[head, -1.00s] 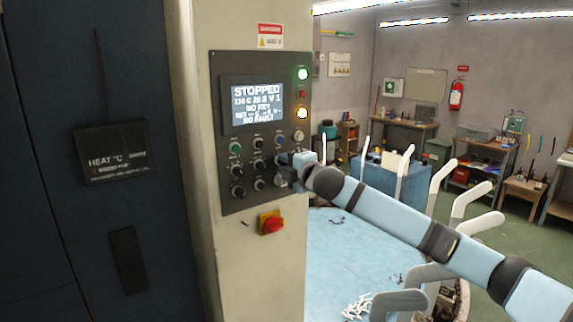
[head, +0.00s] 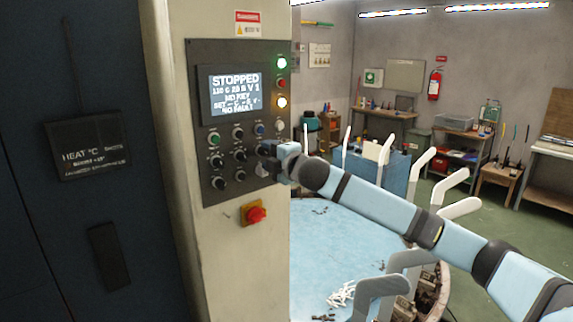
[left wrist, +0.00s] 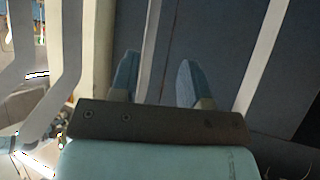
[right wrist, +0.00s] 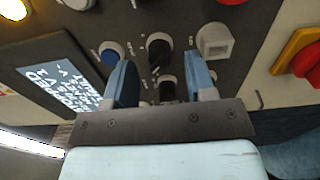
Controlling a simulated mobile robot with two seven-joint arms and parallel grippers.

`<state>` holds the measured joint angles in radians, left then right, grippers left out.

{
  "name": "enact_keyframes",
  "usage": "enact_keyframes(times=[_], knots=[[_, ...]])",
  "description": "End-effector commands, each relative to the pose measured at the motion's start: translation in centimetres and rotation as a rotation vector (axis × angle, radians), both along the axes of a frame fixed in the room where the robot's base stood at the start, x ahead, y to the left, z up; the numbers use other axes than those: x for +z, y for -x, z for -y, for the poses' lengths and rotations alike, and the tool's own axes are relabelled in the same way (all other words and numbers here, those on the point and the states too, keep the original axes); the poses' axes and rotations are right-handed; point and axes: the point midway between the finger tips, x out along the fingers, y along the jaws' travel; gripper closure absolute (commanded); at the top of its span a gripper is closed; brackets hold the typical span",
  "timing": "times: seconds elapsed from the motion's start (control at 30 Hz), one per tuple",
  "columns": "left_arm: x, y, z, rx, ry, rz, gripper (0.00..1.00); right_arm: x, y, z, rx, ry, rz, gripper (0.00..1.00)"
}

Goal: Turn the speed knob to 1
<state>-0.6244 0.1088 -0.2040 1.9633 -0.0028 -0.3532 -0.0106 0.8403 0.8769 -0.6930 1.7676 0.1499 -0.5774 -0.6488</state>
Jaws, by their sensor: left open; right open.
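The dark control panel (head: 232,62) stands upright on a cream column, with several black knobs in rows below its screen (head: 235,94). The screen reads STOPPED, with "V 1" at the end of its second line. My right gripper (head: 272,162) is at the lower right of the panel, over the right-hand knobs. In the right wrist view, its open fingers (right wrist: 162,72) straddle a black knob (right wrist: 168,88), with another black knob (right wrist: 158,50) just beyond. Contact and knob labels are unclear. My left gripper (left wrist: 157,72) is open and empty, away from the panel.
A red stop knob (head: 255,214) sits below the panel, near my right gripper. A dark cabinet (head: 80,230) is at left. Pale upright forms (head: 435,163) stand around a blue round table (head: 325,255) at right. Pale bars cross close to my left gripper.

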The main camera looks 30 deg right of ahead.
Motion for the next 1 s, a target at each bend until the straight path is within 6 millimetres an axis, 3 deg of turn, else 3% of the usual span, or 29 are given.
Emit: enact_keyframes(times=[0.3, 0.5, 0.7, 1.0], knots=[[-1.8, -0.1, -0.2, -0.028, -0.016, 0.016, 0.57, -0.5, 7.1, 1.0, 0.002, 0.005, 0.000, 0.49], [-2.8, 0.0, 0.1, -0.030, -0.011, 0.011, 0.57, -0.3, 10.6, 1.5, 0.000, 0.004, 0.000, 0.49], [-3.0, -0.2, 0.3, -0.031, -0.008, 0.013, 0.57, -0.1, 12.1, 1.7, 0.000, 0.002, -0.001, 0.49], [-2.8, -0.4, 0.4, -0.032, -0.006, 0.016, 0.57, 0.0, 12.2, 1.7, 0.001, 0.001, 0.000, 0.49]])
